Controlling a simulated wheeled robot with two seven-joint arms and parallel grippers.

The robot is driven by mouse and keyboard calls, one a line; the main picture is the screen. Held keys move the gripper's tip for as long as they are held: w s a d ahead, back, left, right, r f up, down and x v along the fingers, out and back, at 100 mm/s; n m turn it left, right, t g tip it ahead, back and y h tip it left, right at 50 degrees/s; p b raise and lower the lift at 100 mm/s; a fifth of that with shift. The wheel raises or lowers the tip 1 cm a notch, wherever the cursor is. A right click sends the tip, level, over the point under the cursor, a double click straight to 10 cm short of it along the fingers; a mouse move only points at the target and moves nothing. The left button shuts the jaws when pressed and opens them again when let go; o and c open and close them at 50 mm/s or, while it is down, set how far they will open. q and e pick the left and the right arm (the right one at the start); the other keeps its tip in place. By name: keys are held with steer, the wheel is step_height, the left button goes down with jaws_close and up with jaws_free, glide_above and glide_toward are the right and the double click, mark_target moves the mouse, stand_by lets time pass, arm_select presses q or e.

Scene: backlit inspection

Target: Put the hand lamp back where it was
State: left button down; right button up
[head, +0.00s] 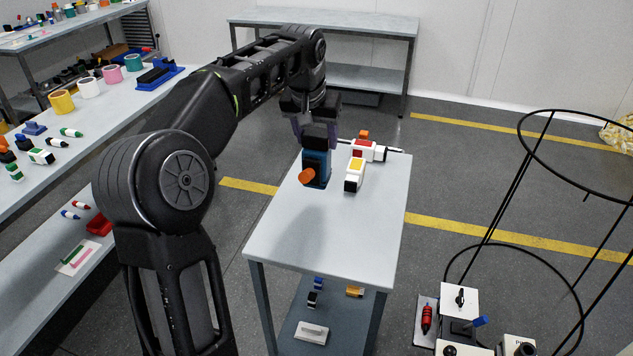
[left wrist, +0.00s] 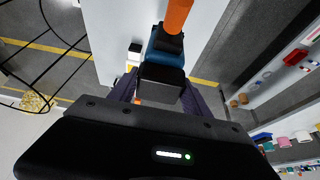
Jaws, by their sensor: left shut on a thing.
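The hand lamp (head: 318,164), as I take it, is a blue body with a black top and an orange cylinder sticking out toward the near left. It is upright at the left side of the small grey table (head: 325,235); I cannot tell whether its base touches the top. My left gripper (head: 317,142) points down with its purple fingers shut on the lamp's black upper part. In the left wrist view the lamp (left wrist: 165,52) shows between the fingers (left wrist: 158,92), its orange part reaching the top edge. My right gripper is not in view.
White tools with a yellow (head: 355,173) and a red (head: 366,151) patch lie close right of the lamp. The table's near part is clear. A long bench (head: 135,110) with tapes and markers runs along the left. A black ring frame (head: 520,150) stands at right.

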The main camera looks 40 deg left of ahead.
mark_target(316, 151)
arm_select(q)
steer(key=shift+f, duration=1.95)
steer(key=shift+f, duration=1.85)
steer(key=shift+f, duration=0.2)
steer(key=shift+c, duration=2.4)
jaws_free()
steer(key=shift+r, duration=0.1)
